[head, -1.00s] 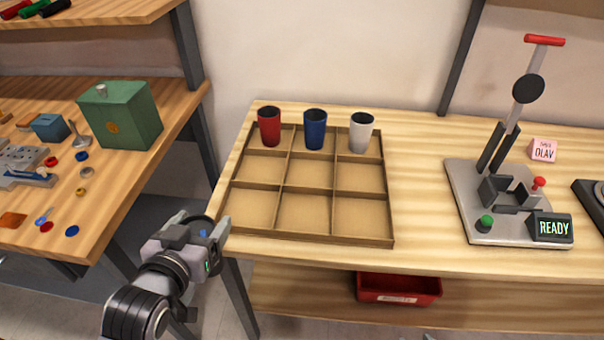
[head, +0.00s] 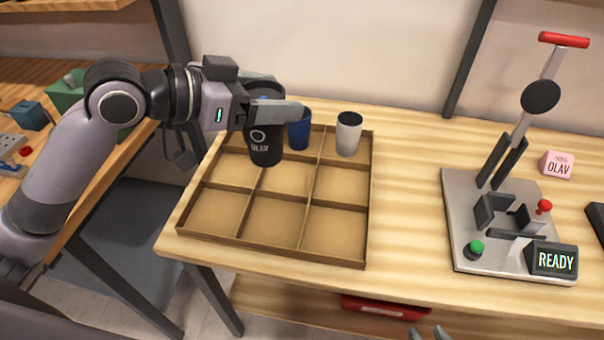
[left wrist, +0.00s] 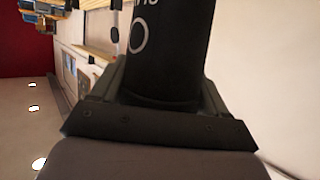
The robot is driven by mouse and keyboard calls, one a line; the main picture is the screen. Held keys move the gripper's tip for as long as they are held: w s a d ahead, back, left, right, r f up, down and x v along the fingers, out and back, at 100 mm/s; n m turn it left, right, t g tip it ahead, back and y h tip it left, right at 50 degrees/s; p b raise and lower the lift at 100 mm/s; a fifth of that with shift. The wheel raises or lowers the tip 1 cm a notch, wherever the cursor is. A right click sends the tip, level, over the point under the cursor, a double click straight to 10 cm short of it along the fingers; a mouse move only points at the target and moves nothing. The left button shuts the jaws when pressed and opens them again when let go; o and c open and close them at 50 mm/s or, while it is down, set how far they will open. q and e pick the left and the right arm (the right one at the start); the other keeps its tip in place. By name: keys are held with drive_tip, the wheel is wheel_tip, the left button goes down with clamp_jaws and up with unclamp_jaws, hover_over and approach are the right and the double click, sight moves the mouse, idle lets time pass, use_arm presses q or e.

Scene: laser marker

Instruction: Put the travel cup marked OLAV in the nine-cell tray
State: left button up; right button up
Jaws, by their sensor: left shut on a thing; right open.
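A black travel cup (head: 265,150) shows the word OLAV and a white ring mark. My left gripper (head: 280,104) is shut on it and holds it upright, in line with the back left part of the nine-cell tray (head: 272,248). Its exact height over the tray is hard to tell. In the left wrist view the black cup (left wrist: 170,50) stands between the fingers. A blue cup (head: 299,130) and a white cup (head: 348,134) stand in the tray's back row. The red cup is hidden behind my gripper and the black cup.
A marking machine (head: 500,235) with a red-handled lever and a READY display (head: 554,260) stands on the right. A pink block marked OLAV (head: 557,165) is behind it. A red bin (head: 385,306) is below the table. The tray's middle and front rows look empty.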

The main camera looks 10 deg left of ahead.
use_arm(q)
drive_tip(key=shift+d+r, duration=0.1)
drive_tip(key=shift+r, duration=0.2)
drive_tip(key=shift+f, duration=0.1)
wheel_tip(320, 180, down, 20)
drive_tip(key=b, duration=0.1)
drive_tip(key=shift+r+b, duration=0.25)
drive_tip(key=shift+b, duration=0.1)
drive_tip(key=shift+f, duration=0.2)
drive_tip(key=o, duration=0.7)
